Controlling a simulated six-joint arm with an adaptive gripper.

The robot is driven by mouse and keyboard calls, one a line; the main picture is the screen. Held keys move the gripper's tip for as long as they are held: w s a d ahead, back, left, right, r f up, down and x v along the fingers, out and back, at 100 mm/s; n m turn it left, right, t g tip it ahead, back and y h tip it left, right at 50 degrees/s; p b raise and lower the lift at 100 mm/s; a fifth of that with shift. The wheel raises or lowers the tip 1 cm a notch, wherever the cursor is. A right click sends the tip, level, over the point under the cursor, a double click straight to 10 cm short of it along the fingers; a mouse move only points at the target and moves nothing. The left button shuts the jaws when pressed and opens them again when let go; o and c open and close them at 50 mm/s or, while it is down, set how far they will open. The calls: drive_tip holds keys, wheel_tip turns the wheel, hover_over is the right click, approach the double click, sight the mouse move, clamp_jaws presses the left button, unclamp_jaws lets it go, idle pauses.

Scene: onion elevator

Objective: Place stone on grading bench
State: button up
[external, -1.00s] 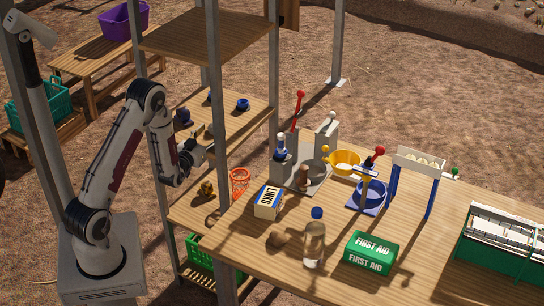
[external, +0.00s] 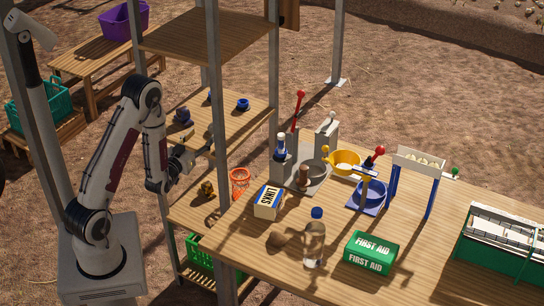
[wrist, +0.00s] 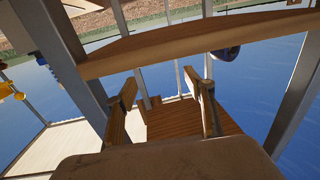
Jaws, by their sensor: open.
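My gripper (external: 205,146) is beside the metal shelf frame, near the middle shelf. In the wrist view its two brown-edged fingers stand wide apart with nothing visible between their tips (wrist: 163,97). A brown, stone-like lump (external: 278,241) lies on the large wooden bench (external: 275,278), left of the clear bottle. A smaller golden-brown lump (external: 206,188) sits on the lower shelf, below my gripper. I cannot tell by looks which lump is the stone. Both lie apart from my gripper.
A shelf post (external: 216,110) stands close to my gripper. Blue cups (external: 243,104) sit on the middle shelf (external: 225,122).

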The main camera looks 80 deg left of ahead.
drive_tip(key=shift+r, duration=2.8)
drive_tip(key=shift+o, duration=0.6)
drive_tip(key=w+a+r+g+h, duration=0.2)
drive_tip(key=w+a+r+h, duration=0.1)
drive_tip(key=w+a+r, duration=0.5)
drive_tip(key=s+d+f+m+g+h, duration=0.1)
drive_tip(key=s+d+f+g+h, duration=0.3)
drive_tip(key=s+f+g+h, duration=0.1)
drive_tip(key=shift+d+f+h, duration=0.15)
drive_tip(key=shift+f+h, duration=0.45)
drive_tip(key=shift+f, duration=0.6)
